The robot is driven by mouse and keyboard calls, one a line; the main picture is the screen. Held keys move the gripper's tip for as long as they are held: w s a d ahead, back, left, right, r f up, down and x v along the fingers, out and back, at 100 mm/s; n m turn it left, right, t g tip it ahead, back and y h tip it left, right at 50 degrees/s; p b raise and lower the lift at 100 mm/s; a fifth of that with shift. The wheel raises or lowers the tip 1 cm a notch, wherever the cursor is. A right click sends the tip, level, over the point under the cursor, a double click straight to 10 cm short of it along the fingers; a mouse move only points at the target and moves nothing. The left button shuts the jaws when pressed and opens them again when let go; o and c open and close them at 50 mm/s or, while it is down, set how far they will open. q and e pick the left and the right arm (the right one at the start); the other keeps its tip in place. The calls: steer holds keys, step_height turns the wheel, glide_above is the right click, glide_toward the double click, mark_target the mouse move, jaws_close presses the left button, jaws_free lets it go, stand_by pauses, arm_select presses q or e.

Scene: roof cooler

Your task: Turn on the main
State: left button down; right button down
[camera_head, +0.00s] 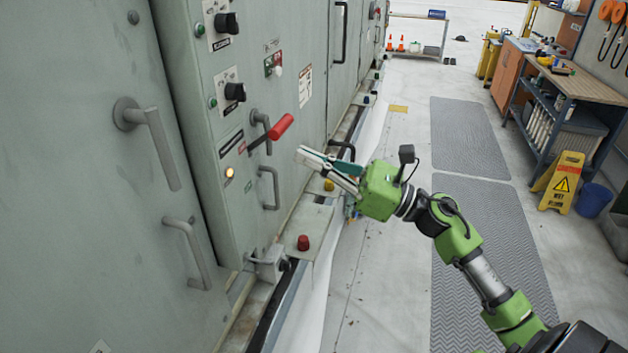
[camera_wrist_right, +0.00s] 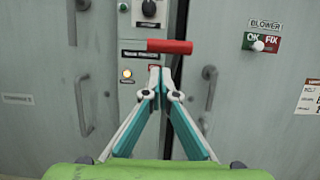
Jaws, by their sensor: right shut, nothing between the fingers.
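The red-handled lever (camera_head: 281,127) sticks out from the narrow grey panel (camera_head: 229,140), above a lit amber lamp (camera_head: 229,172). In the right wrist view the red handle (camera_wrist_right: 170,46) lies level across the panel, just above my fingertips, with the lit lamp (camera_wrist_right: 127,73) to their left. My right gripper (camera_head: 300,153) has its fingers closed together and empty, pointing at the panel just below and to the right of the handle. Whether the fingertips touch the lever's shaft is unclear. The label beside the lever is too small to read. My left gripper is out of view.
Grey door handles (camera_head: 155,140) flank the panel, and black knobs (camera_head: 235,92) sit above the lever. A low ledge with a red button (camera_head: 303,242) runs along the cabinet base. The floor with grey mats (camera_head: 470,135) is open to the right, before a workbench (camera_head: 580,85).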

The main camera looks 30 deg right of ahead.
mark_target(282, 126)
steer(key=r, duration=0.1)
steer(key=w+a+r, duration=0.1)
steer(key=r, duration=0.2)
steer(key=shift+w+a+r, duration=0.2)
steer(key=shift+r, duration=0.15)
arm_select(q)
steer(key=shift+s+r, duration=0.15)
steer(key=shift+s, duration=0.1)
arm_select(e)
steer(key=shift+r, duration=0.25)
